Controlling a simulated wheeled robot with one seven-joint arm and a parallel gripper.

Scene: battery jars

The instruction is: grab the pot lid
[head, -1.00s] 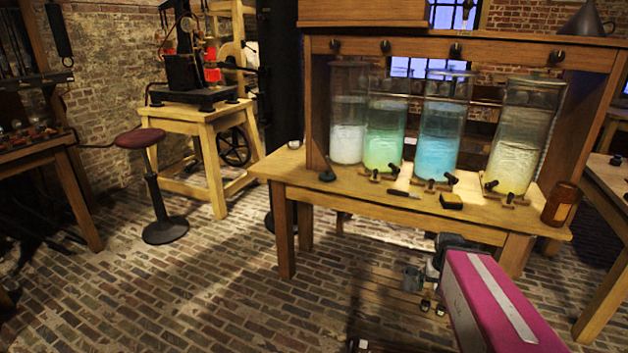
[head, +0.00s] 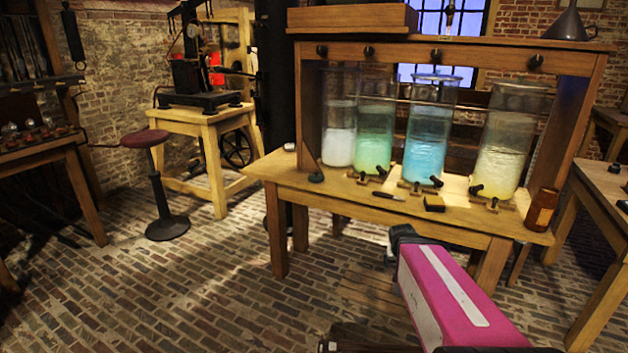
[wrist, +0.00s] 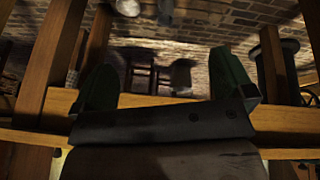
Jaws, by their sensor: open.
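I cannot pick out a pot lid for certain in either view. Several tall glass jars of liquid stand on the wooden table (head: 285,170), among them a green jar (head: 373,135) and a blue jar (head: 428,140). A small dark object (head: 316,177) lies near the table's left end; its kind is unclear. My gripper (wrist: 166,88) shows in the wrist view with two green fingers wide apart and nothing between them. In the head view the end of my arm is at the table's front edge, and the fingers are hard to make out.
A wooden frame (head: 440,48) rises over the jars. A brown bottle (head: 541,210) stands at the table's right end. A dark block (head: 434,203) lies near the front edge. A stool (head: 160,190) stands at left, with open brick floor before it.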

